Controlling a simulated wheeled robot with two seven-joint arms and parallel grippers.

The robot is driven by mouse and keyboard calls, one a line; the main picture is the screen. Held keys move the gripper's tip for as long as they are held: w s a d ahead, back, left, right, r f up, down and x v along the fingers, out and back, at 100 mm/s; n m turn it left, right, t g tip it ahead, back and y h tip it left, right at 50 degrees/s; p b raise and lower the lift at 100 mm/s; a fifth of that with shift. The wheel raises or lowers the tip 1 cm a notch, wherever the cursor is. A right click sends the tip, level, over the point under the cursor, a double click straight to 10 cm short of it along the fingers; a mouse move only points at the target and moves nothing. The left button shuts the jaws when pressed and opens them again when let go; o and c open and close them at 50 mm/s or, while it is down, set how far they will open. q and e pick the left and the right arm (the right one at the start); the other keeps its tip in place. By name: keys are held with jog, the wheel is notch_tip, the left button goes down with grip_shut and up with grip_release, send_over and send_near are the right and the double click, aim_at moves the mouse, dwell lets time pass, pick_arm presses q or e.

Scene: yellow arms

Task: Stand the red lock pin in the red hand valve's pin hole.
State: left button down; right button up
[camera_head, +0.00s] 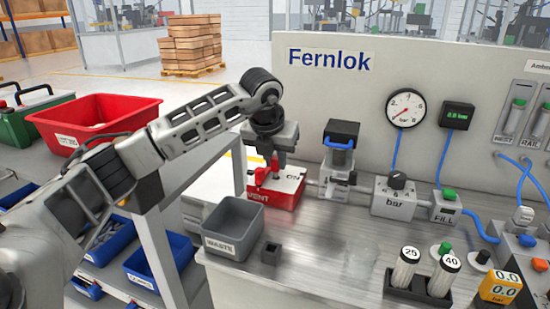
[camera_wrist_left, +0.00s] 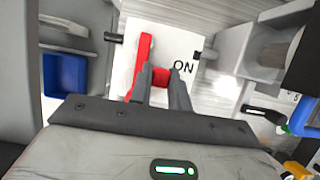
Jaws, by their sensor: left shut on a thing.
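The red hand valve (camera_head: 287,193) stands on the bench, with a white top marked ON and VENT on its red front. Its red lever (camera_wrist_left: 141,62) runs lengthwise beside my fingers in the left wrist view. My left gripper (camera_head: 276,164) points down over the valve's top. It is shut on the red lock pin, whose red end (camera_wrist_left: 160,75) shows between the fingertips in the left wrist view. A small dark spot (camera_wrist_left: 197,56) near ON may be the pin hole. The pin's lower end is hidden, so I cannot tell whether it touches the valve. My right gripper is not in view.
A grey WASTE bin (camera_head: 233,228) and a small dark block (camera_head: 270,253) stand in front of the valve. A grey fitting with a black top (camera_head: 341,140) and the bar regulator (camera_head: 394,196) stand to its right. The bench front centre is clear.

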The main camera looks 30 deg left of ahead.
pick_arm(q)
jog(key=shift+f+b, duration=0.5)
jog(key=shift+f, duration=0.35)
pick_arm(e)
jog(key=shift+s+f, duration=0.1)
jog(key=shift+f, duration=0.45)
